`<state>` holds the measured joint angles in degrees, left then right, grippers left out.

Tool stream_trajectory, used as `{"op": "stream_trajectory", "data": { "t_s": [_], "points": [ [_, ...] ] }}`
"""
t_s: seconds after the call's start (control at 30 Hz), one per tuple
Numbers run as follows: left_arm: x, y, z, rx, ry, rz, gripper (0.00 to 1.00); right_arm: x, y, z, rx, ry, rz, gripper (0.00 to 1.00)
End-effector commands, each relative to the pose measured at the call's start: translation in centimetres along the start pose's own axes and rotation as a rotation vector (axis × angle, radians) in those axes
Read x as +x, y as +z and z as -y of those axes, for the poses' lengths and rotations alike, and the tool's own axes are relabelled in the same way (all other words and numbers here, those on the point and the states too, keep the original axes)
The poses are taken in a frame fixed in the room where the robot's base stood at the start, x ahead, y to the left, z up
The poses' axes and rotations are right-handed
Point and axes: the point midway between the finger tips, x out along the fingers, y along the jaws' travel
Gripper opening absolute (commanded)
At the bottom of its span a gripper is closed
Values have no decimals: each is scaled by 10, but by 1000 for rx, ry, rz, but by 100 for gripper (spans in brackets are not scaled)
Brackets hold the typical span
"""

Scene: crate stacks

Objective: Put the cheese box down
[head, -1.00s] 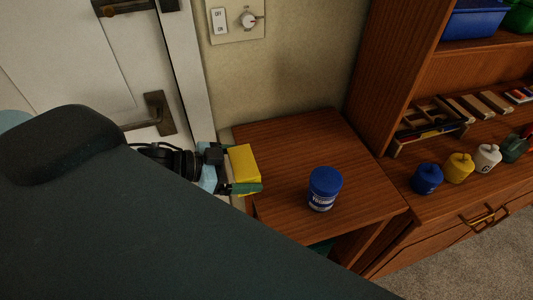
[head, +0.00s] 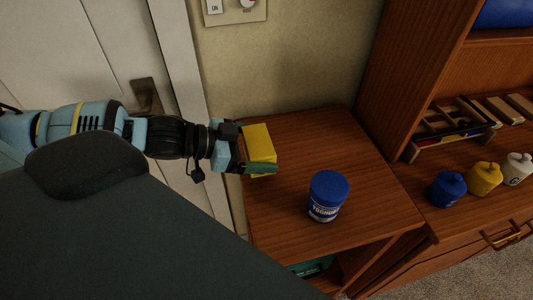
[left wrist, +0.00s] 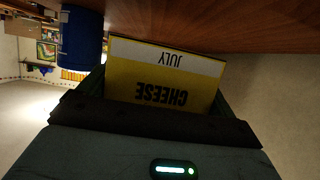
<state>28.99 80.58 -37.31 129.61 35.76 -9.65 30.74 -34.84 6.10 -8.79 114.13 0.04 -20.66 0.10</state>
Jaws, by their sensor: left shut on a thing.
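The yellow cheese box (head: 260,143) is between the fingers of my left gripper (head: 258,160), which is shut on it at the left edge of the small wooden table (head: 350,240). In the left wrist view the cheese box (left wrist: 165,78) shows a yellow face with "CHEESE" and a white band reading "JULY", both upside down. The table top (left wrist: 230,25) is close beyond it in that view. I cannot tell whether the box touches the table. My right gripper is in neither view.
A blue-lidded tub (head: 327,196) stands upright on the table, right of the box. A wooden shelf unit (head: 385,75) adjoins the table on the right, holding a blue pot (head: 447,190) and a yellow pot (head: 484,178). The table's back and right are clear.

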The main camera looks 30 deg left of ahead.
Motion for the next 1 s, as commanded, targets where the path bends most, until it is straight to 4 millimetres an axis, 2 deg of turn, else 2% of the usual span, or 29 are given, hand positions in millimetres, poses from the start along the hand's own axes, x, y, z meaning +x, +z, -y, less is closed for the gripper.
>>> {"op": "stream_trajectory", "data": {
  "t_s": [0.2, 0.67, 0.83, 1.0],
  "points": [
    [9, -3, 7, 2, 0, -2, 65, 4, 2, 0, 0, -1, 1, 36],
    [13, -5, 11, 3, 1, -2, 65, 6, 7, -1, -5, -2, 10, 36],
    [22, 19, 10, -1, 2, -1, 65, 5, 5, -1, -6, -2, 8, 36],
    [26, 27, 10, 3, 1, -2, 65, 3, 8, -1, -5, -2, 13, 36]
  ]
}}
